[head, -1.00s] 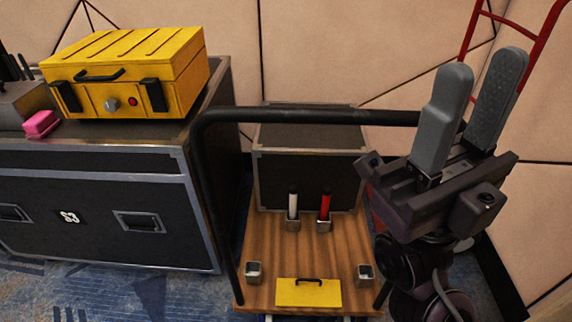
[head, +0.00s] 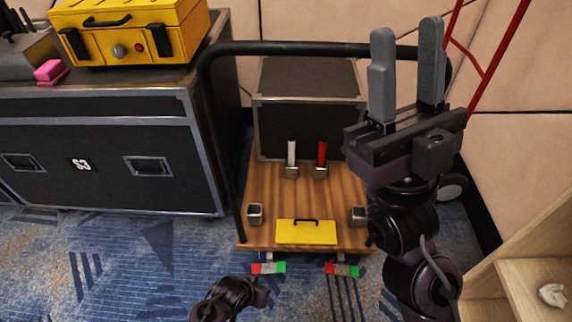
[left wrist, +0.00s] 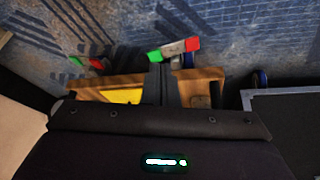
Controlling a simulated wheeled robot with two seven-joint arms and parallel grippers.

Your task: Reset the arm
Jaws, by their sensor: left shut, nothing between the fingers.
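My right gripper (head: 405,45) is raised in the head view, right of the cart, with its two grey fingers pointing up. The fingers are apart with nothing between them. My left gripper (left wrist: 160,68) shows in the left wrist view as two dark fingers close together, empty, in front of the cart. In the head view the left gripper's fingers cannot be seen; a dark arm part of mine shows at the bottom edge.
A wooden cart (head: 345,185) with a black handle (head: 300,48) carries a dark case (head: 310,85), a yellow panel (head: 306,232) and small holders. A black flight case (head: 100,150) with a yellow box (head: 130,35) stands left. A wooden shelf (head: 500,285) is at right. Blue carpet lies in front.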

